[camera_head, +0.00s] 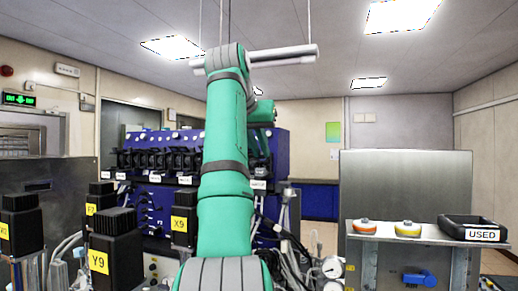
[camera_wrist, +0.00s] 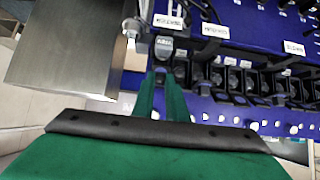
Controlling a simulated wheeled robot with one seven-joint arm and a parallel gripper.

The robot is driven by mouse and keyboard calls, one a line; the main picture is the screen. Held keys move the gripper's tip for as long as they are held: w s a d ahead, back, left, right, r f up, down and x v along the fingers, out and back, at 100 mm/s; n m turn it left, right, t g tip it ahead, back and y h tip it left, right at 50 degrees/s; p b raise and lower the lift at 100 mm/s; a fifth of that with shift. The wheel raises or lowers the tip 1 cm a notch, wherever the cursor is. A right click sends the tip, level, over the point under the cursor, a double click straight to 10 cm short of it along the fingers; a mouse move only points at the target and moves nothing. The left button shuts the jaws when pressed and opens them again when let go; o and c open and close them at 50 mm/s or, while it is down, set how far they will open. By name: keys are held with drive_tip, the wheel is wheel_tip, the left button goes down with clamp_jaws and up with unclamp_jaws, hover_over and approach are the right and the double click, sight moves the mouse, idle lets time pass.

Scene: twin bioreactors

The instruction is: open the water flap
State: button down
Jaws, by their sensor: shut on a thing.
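In the wrist view, my gripper (camera_wrist: 161,82) reaches up to a blue panel (camera_wrist: 250,55) with its two green fingers close together. Between and just beyond the fingertips is a small grey flap (camera_wrist: 164,48) with pale lettering too blurred to read. The fingers are shut on this flap, and its gripped part is mostly hidden. I cannot read whether it is the water one. A row of similar dark flaps (camera_wrist: 235,80) runs to the right. In the head view, the blue panel (camera_head: 155,190) stands behind my arm, which hides my gripper.
In the wrist view, a metal plate (camera_wrist: 75,45) stands close left of my gripper. In the head view, black-topped units (camera_head: 115,250) stand front left. A metal bench (camera_head: 390,245) at right holds two round orange and yellow items and a black "USED" tray (camera_head: 475,222).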

drive_tip(key=c, duration=1.8)
unclamp_jaws()
drive_tip(key=shift+w, duration=0.1)
drive_tip(key=shift+o, duration=0.2)
drive_tip(key=v, duration=0.7)
drive_tip(key=shift+s+r, duration=0.15)
drive_tip(key=shift+s, duration=0.15)
drive_tip(key=shift+a, duration=0.1)
